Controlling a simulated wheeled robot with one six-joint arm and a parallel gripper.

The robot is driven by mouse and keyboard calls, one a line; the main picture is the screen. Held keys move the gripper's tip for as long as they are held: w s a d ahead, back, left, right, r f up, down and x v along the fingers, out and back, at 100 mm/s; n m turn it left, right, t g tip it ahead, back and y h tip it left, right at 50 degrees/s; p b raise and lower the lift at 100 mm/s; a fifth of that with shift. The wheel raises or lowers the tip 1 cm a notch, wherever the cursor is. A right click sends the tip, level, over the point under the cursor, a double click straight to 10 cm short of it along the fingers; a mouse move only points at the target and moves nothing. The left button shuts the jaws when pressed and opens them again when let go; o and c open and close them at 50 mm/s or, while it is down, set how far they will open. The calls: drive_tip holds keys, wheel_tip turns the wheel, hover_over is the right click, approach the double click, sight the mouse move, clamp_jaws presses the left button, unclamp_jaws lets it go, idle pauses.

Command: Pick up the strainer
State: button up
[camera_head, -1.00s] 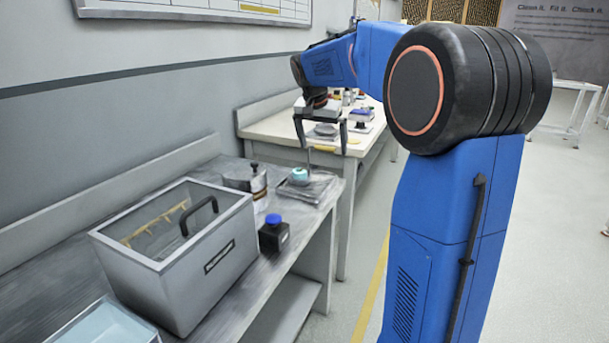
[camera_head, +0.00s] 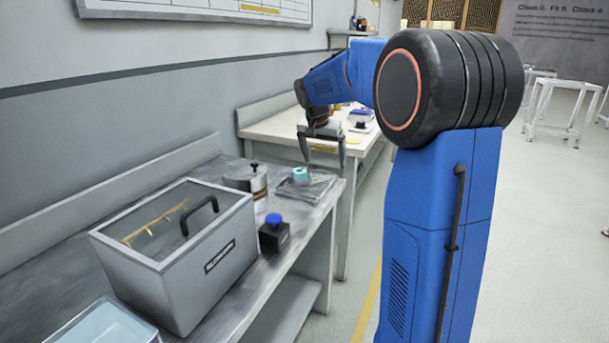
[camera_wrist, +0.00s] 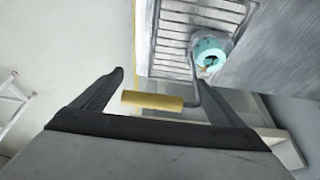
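The teal ring-shaped piece (camera_head: 300,175) sits on the grey tray at the far end of the bench. In the wrist view, a thin bent grey rod runs from beside this teal piece (camera_wrist: 209,54) to a yellow cylindrical handle (camera_wrist: 152,100). I take these to be the strainer, though its basket cannot be made out. My gripper (camera_head: 325,163) is open and empty above the tray. In the wrist view the handle lies crosswise between the spread fingers of my gripper (camera_wrist: 160,76). I cannot tell the remaining gap, and neither finger clearly touches it.
The slatted grey tray (camera_wrist: 172,68) lies near the bench edge. A grey lidded box (camera_head: 175,260), a black bottle with blue cap (camera_head: 274,235) and a metal canister (camera_head: 258,182) stand nearer. A pale table (camera_head: 275,128) stands beyond. Open floor lies to the right.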

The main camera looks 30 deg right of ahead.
drive_tip(key=c, duration=1.3)
wheel_tip(320, 180, up, 10)
drive_tip(key=shift+a, duration=0.1)
